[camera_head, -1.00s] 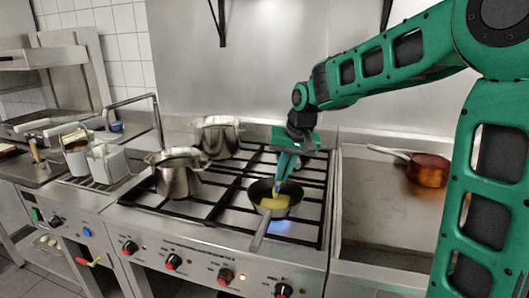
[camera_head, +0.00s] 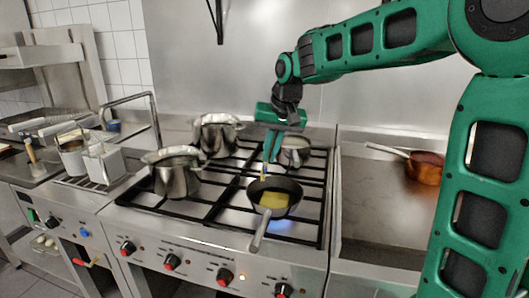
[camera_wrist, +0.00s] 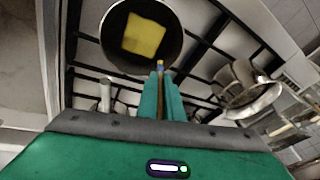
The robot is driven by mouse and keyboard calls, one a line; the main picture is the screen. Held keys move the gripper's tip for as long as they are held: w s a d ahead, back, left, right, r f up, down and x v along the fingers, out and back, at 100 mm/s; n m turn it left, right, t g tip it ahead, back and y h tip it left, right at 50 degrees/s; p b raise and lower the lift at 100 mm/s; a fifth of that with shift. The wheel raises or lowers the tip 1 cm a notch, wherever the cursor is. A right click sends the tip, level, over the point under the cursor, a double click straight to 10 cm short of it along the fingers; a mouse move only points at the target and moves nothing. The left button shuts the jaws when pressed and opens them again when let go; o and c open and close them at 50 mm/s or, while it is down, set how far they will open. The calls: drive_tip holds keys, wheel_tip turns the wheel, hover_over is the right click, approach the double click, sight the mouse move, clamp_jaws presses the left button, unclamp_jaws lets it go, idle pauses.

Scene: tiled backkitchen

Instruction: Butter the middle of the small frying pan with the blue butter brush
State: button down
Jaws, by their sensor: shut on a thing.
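The small frying pan (camera_head: 290,188) is dark and sits on the front right of the stove grate, its handle (camera_head: 259,232) toward the front edge. A squarish yellow butter patch (camera_head: 274,201) lies in its middle. The pan (camera_wrist: 172,52) and patch (camera_wrist: 143,37) also show in the wrist view. My gripper (camera_head: 271,148) is shut on the thin butter brush (camera_head: 264,176), which points down. In the wrist view the brush (camera_wrist: 160,66) shows a blue band and yellowish tip by the pan's rim; contact cannot be told. Its upper part is hidden by the fingers.
A pot (camera_head: 295,153) stands behind the pan. Two metal pots (camera_head: 176,178) (camera_head: 216,137) stand to the left on the grate. A copper pan (camera_head: 427,170) sits on the right-hand plate, whose middle is bare.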

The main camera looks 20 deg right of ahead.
drive_tip(key=shift+r, duration=1.1)
drive_tip(key=shift+s, duration=0.1)
